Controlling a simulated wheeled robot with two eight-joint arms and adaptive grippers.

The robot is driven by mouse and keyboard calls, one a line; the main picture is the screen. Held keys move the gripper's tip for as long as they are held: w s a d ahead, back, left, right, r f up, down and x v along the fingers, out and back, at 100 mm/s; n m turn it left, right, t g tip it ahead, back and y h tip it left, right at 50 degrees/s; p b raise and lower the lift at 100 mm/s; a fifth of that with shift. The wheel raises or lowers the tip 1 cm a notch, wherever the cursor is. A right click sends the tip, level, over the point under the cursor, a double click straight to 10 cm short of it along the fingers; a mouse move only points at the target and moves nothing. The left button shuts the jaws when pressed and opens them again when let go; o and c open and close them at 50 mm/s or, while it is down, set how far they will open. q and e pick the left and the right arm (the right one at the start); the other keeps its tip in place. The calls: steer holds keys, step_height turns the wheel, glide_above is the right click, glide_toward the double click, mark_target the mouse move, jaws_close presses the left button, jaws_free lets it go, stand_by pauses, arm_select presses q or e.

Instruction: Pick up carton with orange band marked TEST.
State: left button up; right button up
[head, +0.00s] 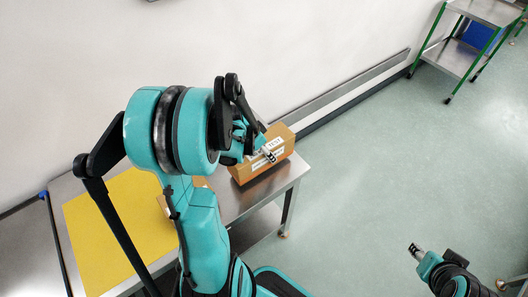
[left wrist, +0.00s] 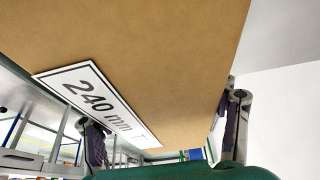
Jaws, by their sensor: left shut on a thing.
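A brown cardboard carton (head: 272,165) with white labels, one of which appears to read TEST, is at the right end of the metal table. I cannot clearly make out an orange band. My left gripper (head: 264,154) is at the carton, partly blocking it, and is shut on it. In the left wrist view the carton (left wrist: 180,55) fills the upper middle, with a "240 mm" label, between the two fingers of the left gripper (left wrist: 166,135). I cannot tell whether it touches the table. My right gripper (head: 416,250) is over the floor, away from the table; its opening is unclear.
The metal table (head: 235,205) has a yellow mat (head: 105,230) on its left. Another brown item (head: 163,204) is mostly hidden behind my left arm. The wall with a metal rail (head: 345,88) runs behind. A green-framed cart (head: 450,58) stands far right. The floor between is clear.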

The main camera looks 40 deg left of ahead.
arm_select(q)
steer(key=s+d+r+p, duration=0.4)
steer(key=d+r, duration=0.4)
steer(key=d, duration=0.2)
steer(key=shift+s+d, duration=0.25)
steer(key=shift+d, duration=0.15)
